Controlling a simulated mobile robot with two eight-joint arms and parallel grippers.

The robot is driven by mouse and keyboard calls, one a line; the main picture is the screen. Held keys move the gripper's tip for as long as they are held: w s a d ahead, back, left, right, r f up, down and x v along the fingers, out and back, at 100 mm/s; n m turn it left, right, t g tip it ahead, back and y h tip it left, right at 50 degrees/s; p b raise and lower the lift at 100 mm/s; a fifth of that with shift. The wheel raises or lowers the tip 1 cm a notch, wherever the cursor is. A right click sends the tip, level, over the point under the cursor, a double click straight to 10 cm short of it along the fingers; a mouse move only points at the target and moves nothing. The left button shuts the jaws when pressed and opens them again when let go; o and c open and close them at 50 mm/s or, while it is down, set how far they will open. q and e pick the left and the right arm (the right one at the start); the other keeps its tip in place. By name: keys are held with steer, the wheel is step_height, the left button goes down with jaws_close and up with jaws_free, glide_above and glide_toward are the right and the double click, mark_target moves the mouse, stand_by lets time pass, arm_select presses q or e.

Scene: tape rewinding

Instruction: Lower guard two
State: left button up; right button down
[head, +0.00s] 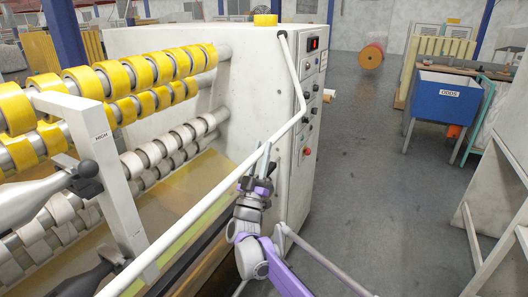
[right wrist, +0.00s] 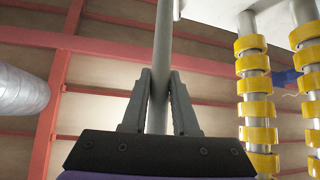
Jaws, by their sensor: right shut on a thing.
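The guard (head: 222,195) is a white bent bar on the front of the tape machine. It runs from the top of the end cabinet down its edge, then slants toward the lower left across the front of the rolls. My right gripper (head: 262,160) is shut on the guard's long bar near its bend. In the right wrist view the bar (right wrist: 163,45) runs up between the two grey fingers (right wrist: 158,100), which touch it on both sides. My left gripper is not in view.
Rows of yellow tape rolls (head: 83,81) and pale rolls (head: 133,164) lie behind the bar. The white cabinet (head: 190,45) carries a control panel (head: 310,85) close to my right gripper. A blue bin (head: 443,97) stands at the right. The floor between is clear.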

steer(key=shift+a+r, duration=0.1)
steer(key=shift+a, duration=0.05)
steer(key=c, duration=1.1)
jaws_free()
steer(key=o, duration=0.4)
steer(key=shift+w+a, duration=0.15)
steer(key=shift+a, duration=0.05)
steer(key=shift+d, duration=0.1)
steer(key=v, duration=1.1)
steer(key=shift+b, duration=0.35)
steer(key=shift+d, duration=0.1)
